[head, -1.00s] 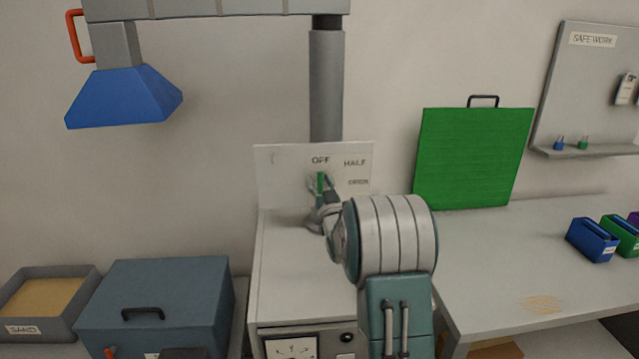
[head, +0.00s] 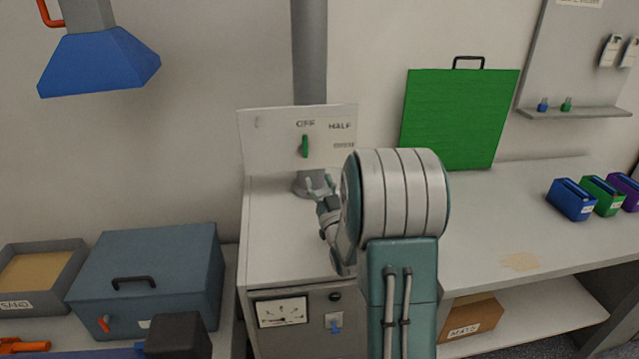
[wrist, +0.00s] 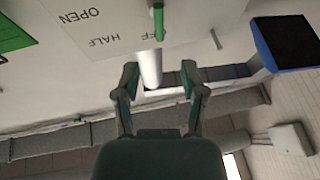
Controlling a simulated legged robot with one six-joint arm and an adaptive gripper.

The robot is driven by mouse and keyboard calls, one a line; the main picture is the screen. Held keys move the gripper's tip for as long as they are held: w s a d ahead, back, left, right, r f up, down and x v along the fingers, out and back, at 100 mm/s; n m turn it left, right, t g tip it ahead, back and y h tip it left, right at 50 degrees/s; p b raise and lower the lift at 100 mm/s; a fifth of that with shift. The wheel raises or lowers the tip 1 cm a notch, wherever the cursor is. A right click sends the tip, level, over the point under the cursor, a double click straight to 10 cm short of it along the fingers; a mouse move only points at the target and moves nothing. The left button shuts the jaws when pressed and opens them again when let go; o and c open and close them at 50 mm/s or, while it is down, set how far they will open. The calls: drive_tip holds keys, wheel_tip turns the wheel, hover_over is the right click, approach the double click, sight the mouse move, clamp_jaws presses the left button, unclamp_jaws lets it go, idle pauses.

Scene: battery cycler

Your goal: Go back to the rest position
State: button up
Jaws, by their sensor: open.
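My gripper (head: 320,186) is open and empty in front of the white panel (head: 270,138) marked OFF and HALF. The green handle (head: 304,146) on that panel stands roughly upright under the word OFF. The gripper's fingertips are below the handle and apart from it in the head view. In the wrist view, my gripper (wrist: 164,82) shows two spread fingers with nothing between them, and the green handle (wrist: 159,21) is beyond them near the top.
A blue hood (head: 98,62) hangs at the upper left. A blue-grey box (head: 150,262) and a sand tray (head: 79,262) stand lower left. A green board (head: 460,118) leans on the right bench, where small bins (head: 571,201) stand. Bare bench lies between.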

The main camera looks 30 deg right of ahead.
idle(0.4)
drive_tip(key=s+a+r+g+y, duration=0.1)
drive_tip(key=s+a+r+g, duration=0.1)
drive_tip(key=a+g, duration=0.3)
drive_tip(key=s+a+r+g+y, duration=0.1)
drive_tip(key=s+a+r+g, duration=0.1)
drive_tip(key=a, duration=0.5)
drive_tip(key=s+a+f+n+g+y, duration=0.1)
drive_tip(key=s+a+g, duration=0.3)
drive_tip(key=s, duration=0.8)
drive_tip(key=s+a+f+n+g+y, duration=0.1)
drive_tip(key=s+a+f+g+y, duration=0.1)
drive_tip(key=s+a+g, duration=0.3)
drive_tip(key=s+a, duration=0.4)
drive_tip(key=s, duration=0.3)
drive_tip(key=shift+n, duration=0.3)
